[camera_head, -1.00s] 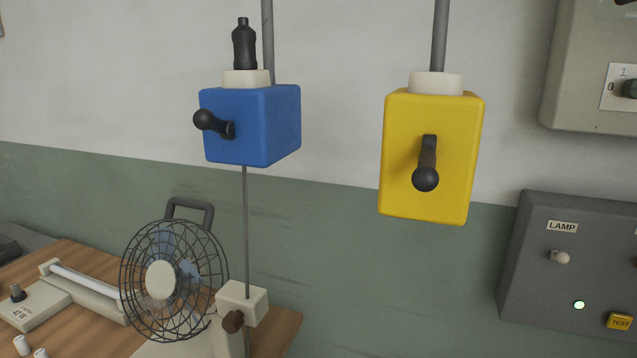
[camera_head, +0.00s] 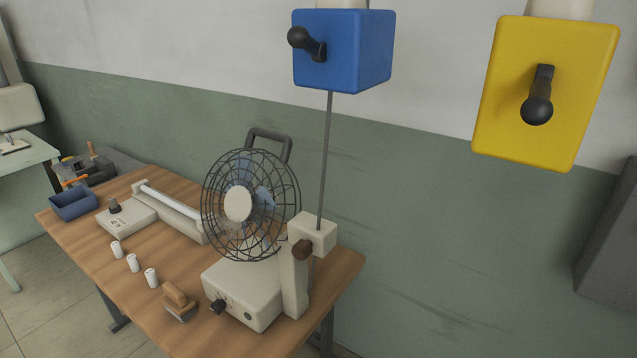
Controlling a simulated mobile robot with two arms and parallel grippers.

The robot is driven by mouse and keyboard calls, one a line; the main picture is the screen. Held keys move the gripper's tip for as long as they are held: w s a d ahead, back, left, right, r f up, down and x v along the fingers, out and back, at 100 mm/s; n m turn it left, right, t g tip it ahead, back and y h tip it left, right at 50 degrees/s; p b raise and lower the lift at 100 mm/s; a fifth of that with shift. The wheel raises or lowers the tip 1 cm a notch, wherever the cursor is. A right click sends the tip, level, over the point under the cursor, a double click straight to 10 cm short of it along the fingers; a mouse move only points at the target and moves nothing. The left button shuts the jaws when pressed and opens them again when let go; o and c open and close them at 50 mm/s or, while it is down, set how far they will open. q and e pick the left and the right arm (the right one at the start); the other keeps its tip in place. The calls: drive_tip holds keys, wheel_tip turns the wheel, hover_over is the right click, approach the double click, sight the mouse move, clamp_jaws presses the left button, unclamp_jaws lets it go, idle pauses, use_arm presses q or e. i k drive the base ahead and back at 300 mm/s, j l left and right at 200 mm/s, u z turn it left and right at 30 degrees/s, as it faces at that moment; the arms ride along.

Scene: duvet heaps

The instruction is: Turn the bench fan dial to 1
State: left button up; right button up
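The bench fan (camera_head: 251,205) stands near the right end of the wooden bench, with a round wire cage and a carry handle on top. Its pale base (camera_head: 246,290) sits on the bench. A dark dial (camera_head: 218,306) sticks out of the front of the base. The markings around the dial are too small to read, so its setting cannot be told. Neither of my grippers is in view.
The wooden bench (camera_head: 88,243) also holds a lamp unit (camera_head: 126,215), several white cylinders, a wooden-handled brush (camera_head: 179,300) and a blue bin (camera_head: 74,204). Blue (camera_head: 345,50) and yellow (camera_head: 545,95) lever boxes hang at the right. Floor is free at the lower left.

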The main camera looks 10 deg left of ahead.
sight(219, 305)
drive_tip(key=u, duration=1.15)
